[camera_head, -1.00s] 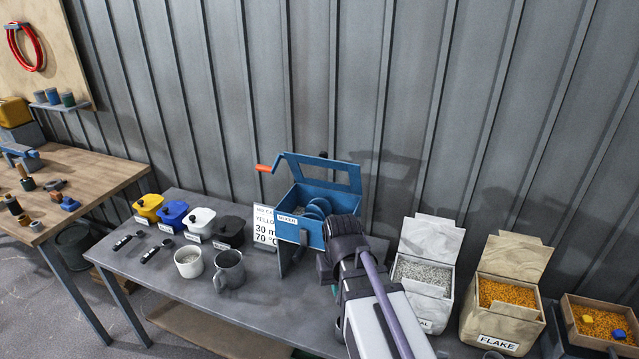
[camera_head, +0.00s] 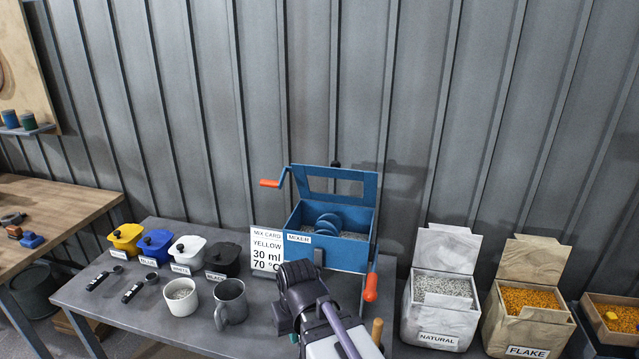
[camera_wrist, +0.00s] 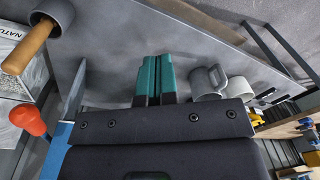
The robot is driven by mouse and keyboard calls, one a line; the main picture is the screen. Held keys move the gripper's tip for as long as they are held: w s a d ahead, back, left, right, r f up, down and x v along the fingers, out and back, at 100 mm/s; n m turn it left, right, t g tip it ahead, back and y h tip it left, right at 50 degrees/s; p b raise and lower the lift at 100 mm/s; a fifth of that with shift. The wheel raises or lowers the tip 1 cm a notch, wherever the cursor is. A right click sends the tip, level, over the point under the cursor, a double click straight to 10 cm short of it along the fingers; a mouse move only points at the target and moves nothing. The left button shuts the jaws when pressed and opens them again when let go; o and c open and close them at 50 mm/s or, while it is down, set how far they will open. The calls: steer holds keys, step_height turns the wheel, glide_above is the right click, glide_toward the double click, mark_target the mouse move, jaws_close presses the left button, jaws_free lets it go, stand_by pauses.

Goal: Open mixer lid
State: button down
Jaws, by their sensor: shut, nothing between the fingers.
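The blue mixer (camera_head: 330,235) stands on the grey table, with discs and grey granules showing inside its tub. Its lid (camera_head: 334,186), a blue frame with a window, is raised and stands upright at the back. An orange-handled crank (camera_head: 271,183) shows at the upper left and a red-orange knob (camera_head: 371,287) at the lower right. My gripper (camera_wrist: 155,78) shows teal fingers pressed together in the wrist view, with nothing between them. In the head view my wrist is in front of the mixer and hides the fingers. Part of the blue mixer (camera_wrist: 58,150) is at the wrist view's left.
A mix card (camera_head: 267,250) reading yellow, 30 ml, 70 ° stands left of the mixer. A white cup (camera_head: 181,298) and a grey mug (camera_head: 231,302) stand front left, before several coloured containers. Natural (camera_head: 440,300) and flake (camera_head: 524,310) bins stand to the right.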

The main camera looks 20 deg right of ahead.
steer(key=w+m+t+y+b, duration=0.25)
steer(key=w+t, duration=0.45)
steer(key=w, duration=0.5)
steer(key=m+t+h+b, duration=0.3)
steer(key=m+t+h, duration=0.7)
steer(key=m+h, duration=1)
glide_toward(334, 169)
steer(key=w+d+r+m+y+p, duration=0.1)
steer(key=w+d+r+p, duration=0.1)
steer(key=p, duration=0.1)
steer(key=w+d+r+m+y+p, duration=0.1)
steer(key=w+d+r+y+p, duration=0.1)
steer(key=w+d+p, duration=0.1)
steer(key=shift+d+r+m, duration=0.1)
steer(key=shift+r+m, duration=0.15)
steer(key=shift+m, duration=0.1)
